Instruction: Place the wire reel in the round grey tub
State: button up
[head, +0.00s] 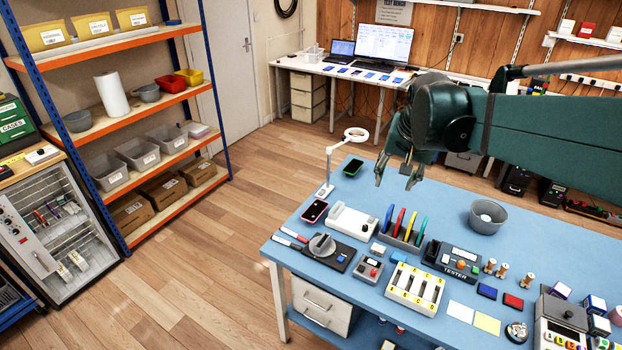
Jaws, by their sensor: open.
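A round grey tub (474,220) stands on the blue bench, right of the middle. A small whitish thing shows inside it, too small to make out. Several small reels stand upright in front of the tub, beside the tester: one at the left (490,266), one in the middle (502,271) and one at the right (526,280). They have pale ends and brownish or orange middles; which one is the wire reel I cannot tell. My gripper (396,180) is open and empty, pointing down above the back of the bench, left of the tub and well apart from the reels.
A rack of coloured upright plates (402,236), a black tester (452,262) and a yellow-white tray (415,289) crowd the bench front. Boxes and a grey machine fill the right corner. Blue bench around the tub is clear.

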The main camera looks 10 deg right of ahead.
jog(key=s+a+f+n+t, duration=0.1)
jog(key=s+a+f+n, duration=0.2)
jog(key=s+a, duration=0.5)
jog(key=s+a+f+n+t+y, duration=0.1)
jog(key=s+a+n, duration=0.3)
jog(key=s+a, duration=0.5)
jog(key=shift+s+f+t, duration=0.25)
jog(key=shift+f+t, duration=0.15)
jog(key=shift+f, duration=0.5)
